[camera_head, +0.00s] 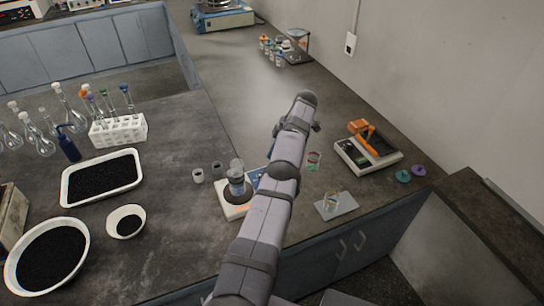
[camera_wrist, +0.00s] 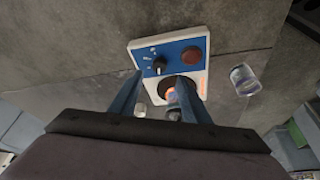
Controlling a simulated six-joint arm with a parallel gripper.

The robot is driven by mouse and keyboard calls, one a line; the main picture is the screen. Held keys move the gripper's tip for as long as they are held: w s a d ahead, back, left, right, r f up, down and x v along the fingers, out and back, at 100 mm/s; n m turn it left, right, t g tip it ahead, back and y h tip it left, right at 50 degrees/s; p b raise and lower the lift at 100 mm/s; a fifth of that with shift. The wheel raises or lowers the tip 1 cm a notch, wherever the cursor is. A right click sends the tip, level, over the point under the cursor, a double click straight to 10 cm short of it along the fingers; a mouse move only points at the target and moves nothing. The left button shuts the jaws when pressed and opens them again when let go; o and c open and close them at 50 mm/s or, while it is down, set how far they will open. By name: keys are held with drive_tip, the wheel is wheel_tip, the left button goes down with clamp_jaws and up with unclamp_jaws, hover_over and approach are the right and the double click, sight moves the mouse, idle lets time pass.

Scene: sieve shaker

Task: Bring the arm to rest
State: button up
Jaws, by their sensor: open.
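Beyond the fingers is a white device with a blue panel (camera_wrist: 172,50), a dark knob and a red-brown disc. A glass vessel on the device's round dark plate is partly hidden by the right finger. In the head view the device (camera_head: 228,210) stands beside my arm with a beaker (camera_head: 237,186) on it; my arm hides part of it.
Right of my arm are a small glass (camera_head: 314,160), a flat grey plate (camera_head: 335,206) and an orange-and-grey instrument (camera_head: 372,148). Left are a white test-tube rack (camera_head: 118,131), a tray of black grains (camera_head: 66,197) and bowls. The back counter's middle is clear.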

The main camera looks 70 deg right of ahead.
idle(0.5)
drive_tip(key=w+a+r+m+g, duration=0.1)
drive_tip(key=w+a+r, duration=0.1)
drive_tip(key=w+a, duration=0.5)
drive_tip(key=w+a+r+m, duration=0.1)
drive_tip(key=w+a+r, duration=0.1)
drive_tip(key=w, duration=0.9)
drive_tip(key=w+a+r+m+g+h, duration=0.1)
drive_tip(key=w+a, duration=0.3)
drive_tip(key=a, duration=0.6)
drive_tip(key=w+a+r, duration=0.1)
drive_tip(key=w+a, duration=0.3)
drive_tip(key=a, duration=0.5)
drive_tip(key=s+a+m+h, duration=0.1)
drive_tip(key=s+a, duration=0.2)
drive_tip(key=a, duration=0.8)
drive_tip(key=s+a, duration=0.3)
drive_tip(key=a, duration=0.8)
drive_tip(key=s+a+g, duration=0.1)
drive_tip(key=s+a, duration=0.2)
drive_tip(key=s, duration=0.4)
drive_tip(key=s+a+r+g, duration=0.1)
drive_tip(key=s+a, duration=0.2)
drive_tip(key=s, duration=0.3)
drive_tip(key=shift+s+r+m, duration=0.3)
drive_tip(key=shift+s, duration=0.1)
